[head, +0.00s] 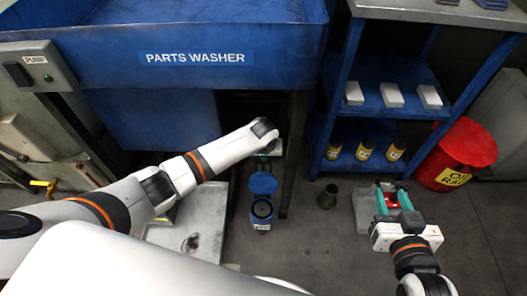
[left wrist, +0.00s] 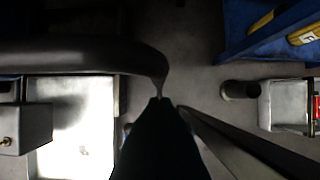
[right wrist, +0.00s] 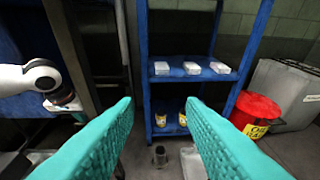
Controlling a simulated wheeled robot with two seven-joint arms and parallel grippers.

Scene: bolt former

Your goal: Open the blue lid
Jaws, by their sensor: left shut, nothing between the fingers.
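A small blue can (head: 261,222) stands on the floor under the parts washer. Its blue lid (head: 262,183) appears raised, tilted back behind the dark round opening. My left gripper (head: 268,154) is just beyond the lid, apart from it and mostly hidden by my wrist. In the left wrist view its fingers (left wrist: 160,100) are dark and closed together, with nothing seen between them. My right gripper (head: 391,185) is far to the right of the can. Its teal fingers are wide apart and empty, as the right wrist view shows too (right wrist: 161,104).
The blue parts washer (head: 190,55) overhangs the can, and its leg (head: 295,155) stands close on the right. A blue shelf (head: 395,120) holds white boxes and yellow-labelled jars. A dark metal cup (head: 327,197) and a red bin (head: 462,155) are further right. Floor between is partly clear.

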